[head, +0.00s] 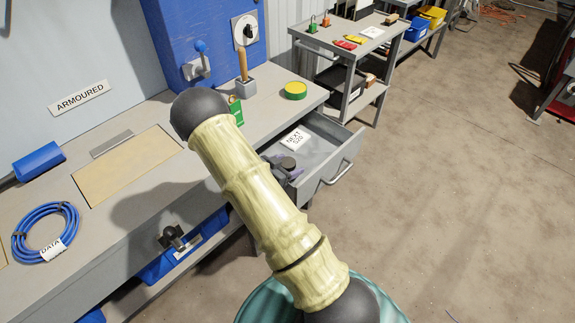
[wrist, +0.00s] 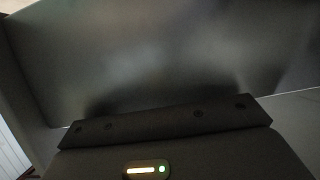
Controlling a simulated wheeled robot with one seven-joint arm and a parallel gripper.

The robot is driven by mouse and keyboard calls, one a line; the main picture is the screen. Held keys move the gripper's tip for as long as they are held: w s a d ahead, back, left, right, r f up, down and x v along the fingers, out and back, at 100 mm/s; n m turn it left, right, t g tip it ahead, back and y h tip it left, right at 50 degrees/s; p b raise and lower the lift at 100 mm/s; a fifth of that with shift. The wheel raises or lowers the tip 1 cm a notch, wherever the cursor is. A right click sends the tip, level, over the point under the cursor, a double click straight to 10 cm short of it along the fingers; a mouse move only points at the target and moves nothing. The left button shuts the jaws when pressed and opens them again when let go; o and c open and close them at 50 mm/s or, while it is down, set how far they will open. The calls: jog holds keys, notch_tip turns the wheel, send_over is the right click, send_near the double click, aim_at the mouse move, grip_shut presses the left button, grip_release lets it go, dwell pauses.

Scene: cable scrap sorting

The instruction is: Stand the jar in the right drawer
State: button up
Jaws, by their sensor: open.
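The right drawer (head: 343,158) is pulled out from under the bench; its left part is hidden behind my arm. In it, close to my arm, is a dark round-topped thing with purple parts (head: 286,164). I cannot tell from the head view whether it is the jar, part of my gripper, or both. No other clear jar shows. In the wrist view, the dark body of my gripper (wrist: 165,120) fills the lower part, in front of a blurred grey surface. My gripper is open; its fingertips are not clearly visible, and nothing shows held between them.
A white card (head: 296,138) lies in the drawer. A green-yellow roll (head: 295,90) and a wooden-handled tool (head: 243,70) are on the bench (head: 140,205). A blue cable coil (head: 45,232) lies at left. A grey cart (head: 350,55) stands behind. Floor at right is clear.

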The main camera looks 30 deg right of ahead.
jog(key=shift+r, duration=0.1)
jog(key=shift+a+r, duration=0.1)
jog(key=p+v, duration=0.1)
jog(key=v, duration=1.1)
jog(key=shift+c, duration=0.5)
dwell(0.7)
